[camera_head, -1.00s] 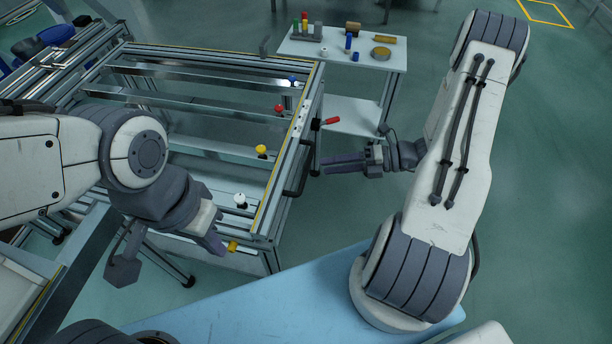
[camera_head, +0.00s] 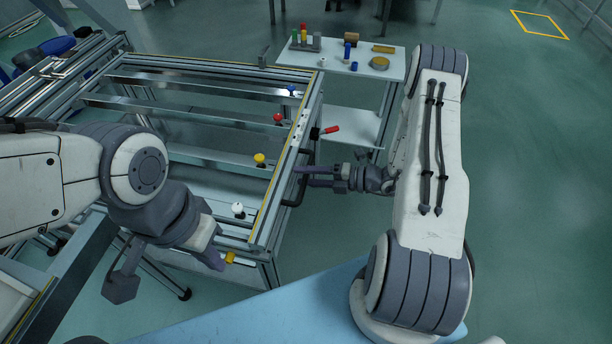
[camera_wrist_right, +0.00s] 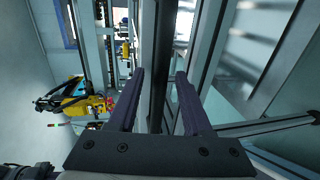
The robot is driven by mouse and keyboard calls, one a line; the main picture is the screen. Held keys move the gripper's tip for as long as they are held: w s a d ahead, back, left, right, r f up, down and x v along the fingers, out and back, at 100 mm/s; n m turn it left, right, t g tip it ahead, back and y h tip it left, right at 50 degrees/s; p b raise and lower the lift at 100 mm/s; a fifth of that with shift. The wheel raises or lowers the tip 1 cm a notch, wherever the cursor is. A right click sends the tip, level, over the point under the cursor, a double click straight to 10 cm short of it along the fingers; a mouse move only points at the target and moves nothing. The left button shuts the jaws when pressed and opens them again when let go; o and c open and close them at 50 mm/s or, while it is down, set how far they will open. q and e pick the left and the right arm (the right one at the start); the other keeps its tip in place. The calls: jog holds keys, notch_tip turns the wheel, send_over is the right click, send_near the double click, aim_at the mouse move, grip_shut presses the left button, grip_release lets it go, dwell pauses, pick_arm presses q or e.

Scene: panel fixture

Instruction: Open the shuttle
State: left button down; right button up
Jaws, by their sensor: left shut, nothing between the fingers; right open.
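The panel fixture is an aluminium frame (camera_head: 277,215) on the left, with several cross rails. A black bar handle (camera_head: 300,195) is on its right side. My right gripper (camera_head: 304,176) is open at this handle, fingers pointing left toward the frame. In the right wrist view a dark upright bar (camera_wrist_right: 158,60) runs between the two fingers, with gaps on both sides; whether a finger touches it I cannot tell. My left gripper (camera_head: 220,262) is shut and empty at the frame's near corner, beside a yellow part (camera_head: 231,257).
White (camera_head: 238,208), yellow (camera_head: 260,158), red (camera_head: 279,117) and blue knobs sit along the rails. A white side table (camera_head: 385,72) with small parts stands behind.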

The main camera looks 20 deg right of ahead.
grip_shut()
dwell(1.4)
